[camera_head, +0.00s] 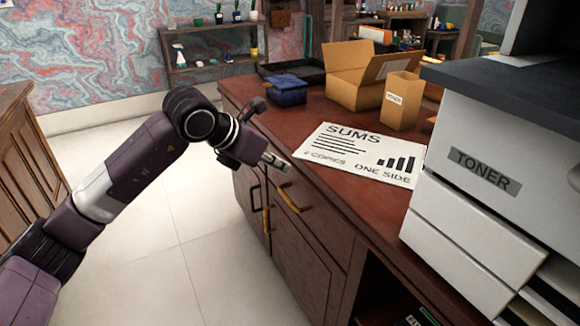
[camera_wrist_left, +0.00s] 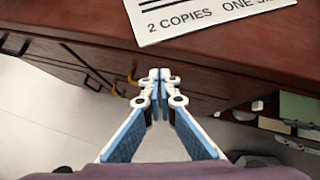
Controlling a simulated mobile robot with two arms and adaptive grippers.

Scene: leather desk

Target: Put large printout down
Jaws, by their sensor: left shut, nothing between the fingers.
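The large printout (camera_head: 362,155), a white sheet marked "SUMS", "2 COPIES" and "ONE SIDE", lies flat on the brown desk top (camera_head: 330,195). Its near part also shows at the top of the left wrist view (camera_wrist_left: 205,15). My left gripper (camera_head: 284,166) is just off the desk's front edge, to the left of the sheet in the head view and apart from it. Its fingertips (camera_wrist_left: 160,75) are together with nothing between them in the left wrist view. My right gripper is not in either view.
A grey and white machine labelled "TONER" (camera_head: 483,168) stands right of the sheet. An open cardboard box (camera_head: 365,78), a smaller carton (camera_head: 400,102), a blue box (camera_head: 287,90) and a black tray (camera_head: 292,70) stand behind it. Drawer handles (camera_head: 294,197) stick out below the gripper.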

